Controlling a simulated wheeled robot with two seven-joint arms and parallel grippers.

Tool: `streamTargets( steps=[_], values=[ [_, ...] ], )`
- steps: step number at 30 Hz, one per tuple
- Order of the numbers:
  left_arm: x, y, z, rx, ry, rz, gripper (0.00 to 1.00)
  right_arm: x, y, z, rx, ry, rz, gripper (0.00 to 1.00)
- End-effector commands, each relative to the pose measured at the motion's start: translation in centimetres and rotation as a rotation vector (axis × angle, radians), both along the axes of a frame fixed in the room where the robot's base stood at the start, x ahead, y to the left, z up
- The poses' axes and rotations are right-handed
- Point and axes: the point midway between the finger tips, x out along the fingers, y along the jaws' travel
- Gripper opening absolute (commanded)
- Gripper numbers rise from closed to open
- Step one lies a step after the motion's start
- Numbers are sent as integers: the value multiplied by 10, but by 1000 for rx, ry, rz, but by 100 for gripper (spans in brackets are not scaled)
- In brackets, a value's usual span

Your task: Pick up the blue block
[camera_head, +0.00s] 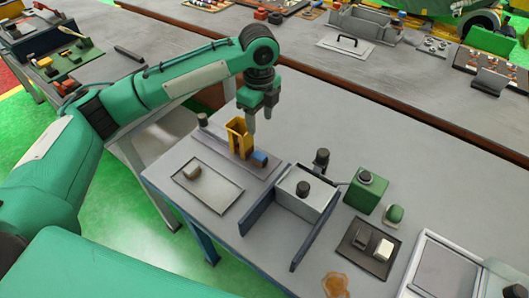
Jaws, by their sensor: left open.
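The small blue block (259,158) lies on a grey plate on the workbench, just right of a yellow upright holder (240,137). My left gripper (259,122) comes in from the left and points down above the bench, a little above and behind the blue block. Its fingers are apart from the block, and nothing shows between them. My right gripper is not in view.
A shallow tray (232,197) with a beige block lies in front. A grey box with a black knob (303,188), dark blue rails and a green box (365,190) stand to the right. Free bench top (340,120) lies behind.

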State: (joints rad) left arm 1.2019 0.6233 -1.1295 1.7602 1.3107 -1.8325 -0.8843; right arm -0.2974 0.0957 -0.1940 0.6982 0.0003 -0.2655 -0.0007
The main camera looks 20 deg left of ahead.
Motion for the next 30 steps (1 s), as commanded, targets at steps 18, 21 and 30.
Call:
streamTargets(
  steps=[18, 21, 30],
  values=[
    [-6, 0, -82, 1, 4, 1, 53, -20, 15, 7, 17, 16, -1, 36],
    [-11, -1, -98, 2, 3, 1, 53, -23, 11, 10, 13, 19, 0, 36],
    [-10, -1, -121, 1, 0, 1, 53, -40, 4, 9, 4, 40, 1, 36]
  ],
)
